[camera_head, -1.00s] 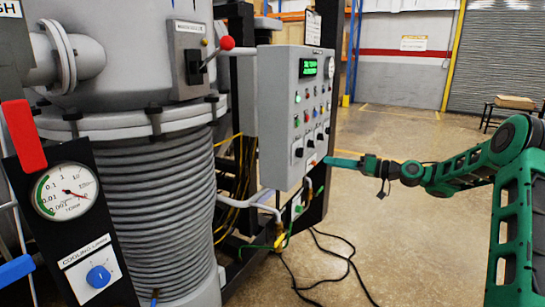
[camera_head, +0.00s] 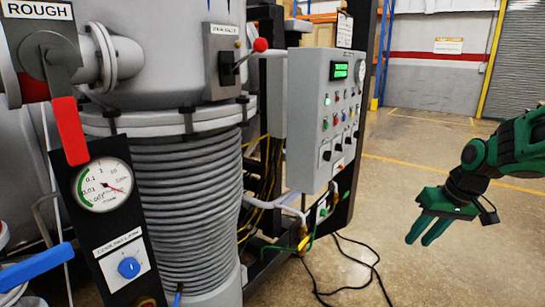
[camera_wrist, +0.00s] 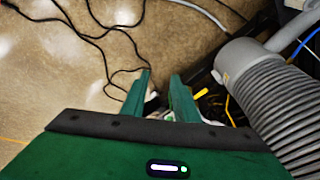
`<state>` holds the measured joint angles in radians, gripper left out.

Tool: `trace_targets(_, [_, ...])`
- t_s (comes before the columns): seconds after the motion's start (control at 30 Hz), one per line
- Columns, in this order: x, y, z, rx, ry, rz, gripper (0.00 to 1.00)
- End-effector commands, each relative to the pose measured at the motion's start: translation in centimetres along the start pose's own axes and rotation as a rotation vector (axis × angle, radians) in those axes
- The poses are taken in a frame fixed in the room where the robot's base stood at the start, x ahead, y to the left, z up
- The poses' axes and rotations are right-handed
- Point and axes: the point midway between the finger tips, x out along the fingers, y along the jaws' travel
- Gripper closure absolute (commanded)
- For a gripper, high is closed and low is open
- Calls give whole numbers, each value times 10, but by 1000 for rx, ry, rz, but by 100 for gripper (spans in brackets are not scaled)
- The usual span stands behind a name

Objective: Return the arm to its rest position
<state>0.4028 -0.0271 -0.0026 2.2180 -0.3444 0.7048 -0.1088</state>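My gripper (camera_head: 426,237) is at the right in the head view, at the end of my green arm. Its two green fingers point down and to the left, in free air over the floor. In the wrist view the fingers (camera_wrist: 160,77) stand apart with a gap between them, and nothing is held. The gripper is right of the grey control panel (camera_head: 322,120) and apart from it.
The furnace vessel (camera_head: 187,175) with its ribbed lower part fills the left. A red handle (camera_head: 69,130), a gauge (camera_head: 104,184) and a blue knob (camera_head: 128,268) are in front. Black cables (camera_head: 365,262) lie on the floor, which is otherwise clear around the gripper.

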Motion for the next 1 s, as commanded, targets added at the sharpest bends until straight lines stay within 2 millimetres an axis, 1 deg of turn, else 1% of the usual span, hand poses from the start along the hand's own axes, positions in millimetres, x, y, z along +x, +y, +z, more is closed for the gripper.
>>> trace_targets(0.03, [-11,4,22,34,-18,33,73])
trace_targets(0.07, [-16,8,35,60,-32,53,73])
trace_targets(0.1, [-23,12,53,94,-51,77,73])
trace_targets(0.17, [-33,18,80,146,-76,110,73])
trace_targets(0.2, [-39,22,99,182,-93,129,73])
trace_targets(0.27, [-47,26,127,238,-117,156,73])
trace_targets(0.3, [-52,29,146,275,-134,170,73])
trace_targets(0.37, [-59,32,173,329,-156,189,73])
trace_targets(0.4, [-62,32,190,361,-170,199,73])
trace_targets(0.5, [-68,34,224,433,-200,215,73])
trace_targets(0.6, [-71,35,248,481,-221,224,73])
trace_targets(0.7, [-72,35,260,507,-233,227,73])
trace_targets(0.8, [-73,35,263,514,-237,229,73])
trace_targets(1.0, [-73,35,263,513,-237,229,73])
